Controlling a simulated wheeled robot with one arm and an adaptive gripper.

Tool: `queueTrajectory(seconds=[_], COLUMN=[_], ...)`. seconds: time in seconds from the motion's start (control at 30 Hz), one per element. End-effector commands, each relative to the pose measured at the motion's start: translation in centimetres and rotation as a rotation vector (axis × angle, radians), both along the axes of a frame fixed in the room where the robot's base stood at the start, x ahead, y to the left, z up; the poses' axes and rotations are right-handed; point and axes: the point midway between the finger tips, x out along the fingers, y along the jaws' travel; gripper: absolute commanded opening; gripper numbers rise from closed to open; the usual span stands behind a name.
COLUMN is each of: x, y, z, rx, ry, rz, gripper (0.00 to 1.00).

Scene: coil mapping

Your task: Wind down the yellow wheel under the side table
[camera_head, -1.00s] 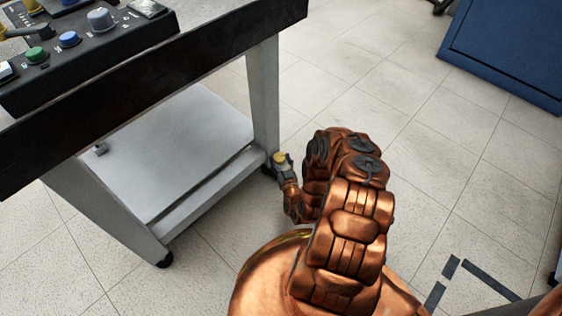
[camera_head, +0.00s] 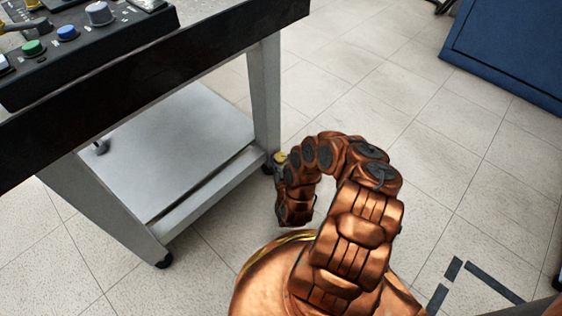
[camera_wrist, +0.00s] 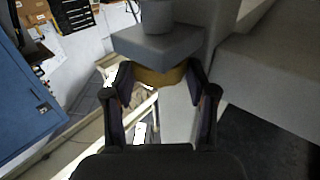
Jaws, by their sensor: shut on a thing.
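The yellow wheel (camera_head: 280,157) is at the foot of the side table's (camera_head: 264,100) near right leg, just above the floor. In the wrist view the yellow wheel (camera_wrist: 160,74) sits under a grey block, between my two fingers. My gripper (camera_wrist: 160,92) is shut on the wheel, one finger at each side. In the head view my gripper is mostly hidden behind my own copper arm.
The side table has a grey lower shelf (camera_head: 185,135) and a black castor (camera_head: 163,260) under its front leg. A control box (camera_head: 75,45) with coloured knobs stands on top. A blue cabinet (camera_head: 510,50) is at upper right. Tiled floor between is clear.

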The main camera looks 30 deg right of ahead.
Motion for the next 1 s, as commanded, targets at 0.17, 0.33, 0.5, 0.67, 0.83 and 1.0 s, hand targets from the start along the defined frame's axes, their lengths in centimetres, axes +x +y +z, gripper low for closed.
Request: queueTrajectory(seconds=[0.17,0.33,0.5,0.67,0.83,1.0], x=[0.05,0.03,0.03,0.03,0.02,0.02], y=[-0.15,-0.16,-0.17,-0.18,-0.10,-0.05], z=[0.14,0.15,0.15,0.16,0.10,0.06], rx=[-0.003,-0.004,-0.004,-0.004,-0.002,-0.001], ry=[-0.003,-0.003,-0.003,-0.003,-0.002,-0.002], rz=[-0.009,-0.011,-0.011,-0.011,-0.010,-0.009], gripper=[0.22,0.22,0.22,0.64,0.82,0.82])
